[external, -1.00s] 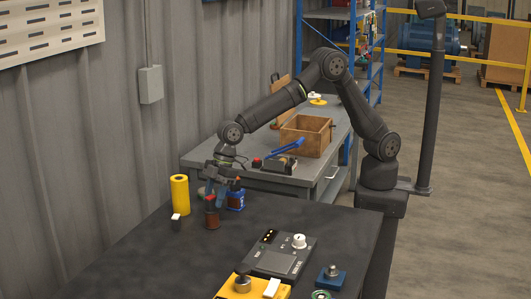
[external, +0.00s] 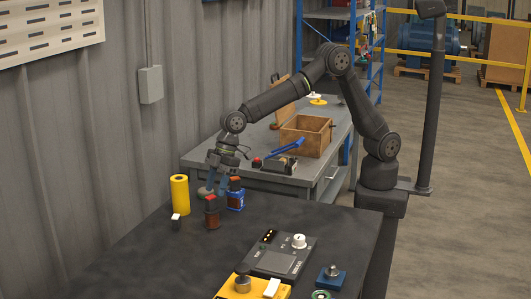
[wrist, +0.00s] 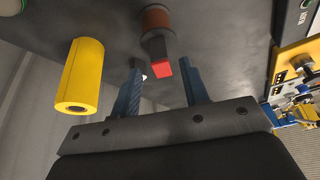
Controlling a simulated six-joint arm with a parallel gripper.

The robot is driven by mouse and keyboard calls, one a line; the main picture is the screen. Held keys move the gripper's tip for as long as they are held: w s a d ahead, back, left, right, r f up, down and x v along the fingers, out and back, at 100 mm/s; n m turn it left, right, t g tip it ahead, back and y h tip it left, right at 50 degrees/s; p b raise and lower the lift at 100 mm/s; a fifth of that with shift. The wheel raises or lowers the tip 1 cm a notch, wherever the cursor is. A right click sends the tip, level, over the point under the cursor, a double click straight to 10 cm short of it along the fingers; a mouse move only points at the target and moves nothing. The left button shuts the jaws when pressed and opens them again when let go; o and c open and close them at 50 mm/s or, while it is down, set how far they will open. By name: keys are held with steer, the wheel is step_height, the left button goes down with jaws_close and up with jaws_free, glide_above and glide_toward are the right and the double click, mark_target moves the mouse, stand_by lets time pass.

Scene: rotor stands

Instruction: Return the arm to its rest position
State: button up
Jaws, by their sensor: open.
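My gripper (external: 212,184) hangs over the far left part of the dark table in the external view, behind a brown cylinder with a red top (external: 211,214). In the wrist view its two blue fingers (wrist: 163,90) are spread with nothing between them. The brown cylinder with its red tab (wrist: 157,40) shows beyond the fingers, apart from them. My arm is bent, with its elbow high and its forearm sloping down to the left.
A yellow cylinder (external: 180,195), a blue block with a red top (external: 236,198) and a small black-and-white piece (external: 176,222) stand nearby. A grey panel (external: 279,258), a yellow unit (external: 240,287) and a blue knob block (external: 331,279) occupy the table front. A workbench with a wooden box (external: 306,135) is behind.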

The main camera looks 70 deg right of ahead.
steer(key=x, duration=0.3)
steer(key=shift+a+f, duration=0.1)
steer(key=shift+f, duration=0.25)
step_height(320, 180, up, 5)
steer(key=shift+w+f, duration=0.1)
steer(key=w+d+r, duration=0.3)
steer(key=d+r, duration=0.4)
steer(key=d, duration=0.4)
glide_above(214, 196)
steer(key=w+d, duration=0.1)
steer(key=w, duration=0.2)
step_height(214, 196, down, 2)
steer(key=s+a+f, duration=0.3)
steer(key=s+a, duration=0.1)
steer(key=a, duration=0.3)
steer(key=s+a+f+n, duration=0.1)
steer(key=s+a+f, duration=0.2)
steer(key=a, duration=0.5)
steer(key=s+a+f, duration=0.3)
steer(key=s+a, duration=0.2)
steer(key=a, duration=0.3)
steer(key=shift+a+f+n+g, duration=0.15)
steer(key=shift+f+n+g, duration=0.15)
steer(key=shift+n+g, duration=0.1)
steer(key=shift+o, duration=0.2)
